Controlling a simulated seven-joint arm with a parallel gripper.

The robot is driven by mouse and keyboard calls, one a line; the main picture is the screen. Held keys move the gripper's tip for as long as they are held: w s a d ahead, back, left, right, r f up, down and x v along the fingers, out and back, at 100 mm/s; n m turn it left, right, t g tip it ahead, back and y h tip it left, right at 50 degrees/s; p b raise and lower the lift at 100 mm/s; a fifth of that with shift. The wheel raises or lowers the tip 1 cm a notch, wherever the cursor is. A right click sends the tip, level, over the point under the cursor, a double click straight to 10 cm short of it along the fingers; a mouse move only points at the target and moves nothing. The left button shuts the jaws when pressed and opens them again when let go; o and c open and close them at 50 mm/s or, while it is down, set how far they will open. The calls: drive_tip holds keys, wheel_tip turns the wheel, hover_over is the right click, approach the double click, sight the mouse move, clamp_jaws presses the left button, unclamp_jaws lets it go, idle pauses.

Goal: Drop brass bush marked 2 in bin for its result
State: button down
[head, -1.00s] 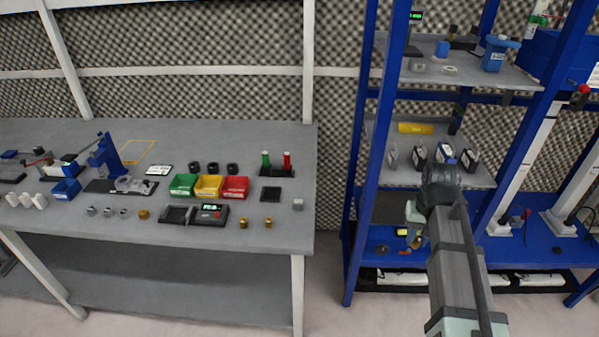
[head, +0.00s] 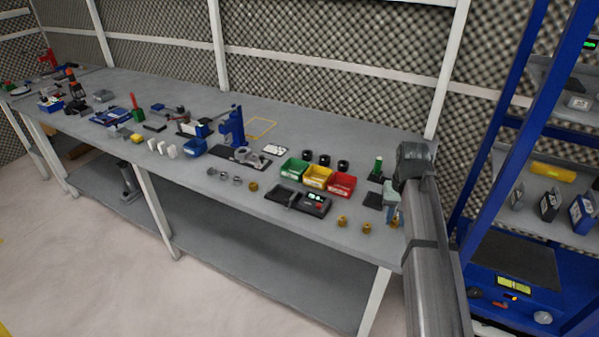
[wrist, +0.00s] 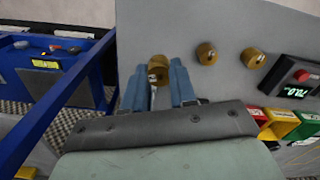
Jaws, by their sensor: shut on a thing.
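My gripper (wrist: 158,80) is shut on a brass bush (wrist: 158,70), which sits between the blue fingertips in the wrist view. No number on it can be read. In the head view my gripper (head: 393,216) is at the right end of the bench, partly hidden by my arm. Two other brass bushes (head: 342,221) (head: 367,228) stand on the bench to its left; they also show in the wrist view (wrist: 206,54) (wrist: 254,58). The green bin (head: 294,169), yellow bin (head: 318,177) and red bin (head: 341,185) stand in a row further left.
A gauge box with a lit display (head: 315,203) stands in front of the bins. A green post (head: 378,166) is close behind my gripper. Black rings (head: 325,160) stand behind the bins. A blue-framed shelf (head: 505,130) is to the right.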

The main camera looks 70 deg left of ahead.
drive_tip(key=s+a+r+n, duration=0.1)
drive_tip(key=s+a, duration=0.8)
drive_tip(key=a, duration=0.3)
drive_tip(key=s+a+r+n, duration=0.1)
drive_tip(key=s+a+r, duration=0.1)
drive_tip(key=s+a, duration=0.9)
drive_tip(key=w+a+m, duration=0.2)
drive_tip(key=a+m, duration=0.3)
drive_tip(key=a, duration=0.7)
drive_tip(key=shift+w+a+r+m, duration=0.2)
drive_tip(key=shift+a+r+m, duration=0.05)
drive_tip(key=shift+r+m, duration=0.2)
drive_tip(key=shift+f, duration=0.1)
drive_tip(key=shift+f, duration=2.85)
drive_tip(key=c, duration=0.8)
unclamp_jaws()
drive_tip(key=shift+r, duration=0.1)
wheel_tip(320, 180, up, 14)
drive_tip(key=shift+f, duration=0.15)
